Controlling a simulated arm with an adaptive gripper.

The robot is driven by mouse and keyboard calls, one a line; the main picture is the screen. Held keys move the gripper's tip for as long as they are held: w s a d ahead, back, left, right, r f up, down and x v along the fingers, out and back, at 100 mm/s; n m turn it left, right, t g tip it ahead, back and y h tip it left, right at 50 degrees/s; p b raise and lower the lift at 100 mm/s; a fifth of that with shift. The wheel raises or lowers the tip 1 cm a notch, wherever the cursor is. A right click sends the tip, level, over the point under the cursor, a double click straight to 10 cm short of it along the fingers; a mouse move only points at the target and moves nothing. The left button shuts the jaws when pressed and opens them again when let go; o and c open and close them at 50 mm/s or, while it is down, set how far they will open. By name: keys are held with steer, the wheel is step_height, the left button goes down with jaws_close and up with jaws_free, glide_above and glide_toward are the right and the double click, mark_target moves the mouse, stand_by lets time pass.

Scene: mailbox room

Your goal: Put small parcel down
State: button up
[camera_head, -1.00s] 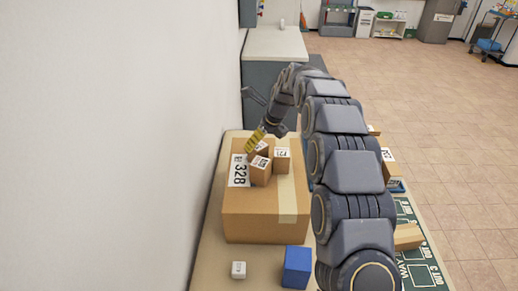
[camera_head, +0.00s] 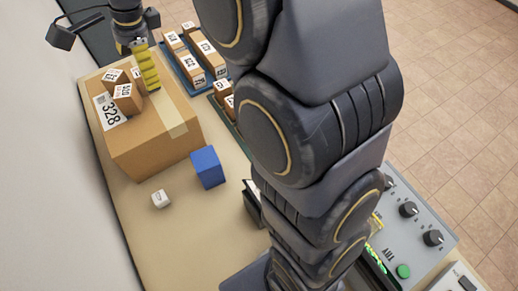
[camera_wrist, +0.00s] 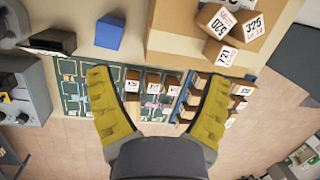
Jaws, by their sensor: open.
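Three small brown parcels with white number labels sit grouped on top of a large brown box marked 328 (camera_head: 150,132). One small parcel (camera_head: 127,98) is at the front of the group; they also show in the wrist view, where one reads 325 (camera_wrist: 249,26) and another reads 721 (camera_wrist: 220,52). My gripper (camera_head: 148,68) has yellow fingers and is just right of this group in the head view. In the wrist view my gripper (camera_wrist: 160,75) is spread wide, with nothing held between its fingers.
A blue cube (camera_head: 208,167) and a small white cube (camera_head: 160,198) stand on the table in front of the box. A blue tray (camera_head: 193,75) holds several labelled parcels to the right. More parcels (camera_wrist: 153,83) rest on a green board. A control panel (camera_head: 410,225) is at lower right.

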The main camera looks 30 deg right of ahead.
steer(key=s+d+f+n+g+h, duration=0.1)
steer(key=s+d+n, duration=0.2)
steer(key=s+n, duration=0.5)
steer(key=s+d+f+n+g+h, duration=0.1)
steer(key=s+d+n, duration=0.2)
steer(key=s+n, duration=0.5)
steer(key=s, duration=1.2)
steer(key=shift+s+d+f+g, duration=0.15)
steer(key=shift+s+d+g, duration=0.1)
steer(key=shift+d+g, duration=0.15)
steer(key=shift+a+f, duration=0.15)
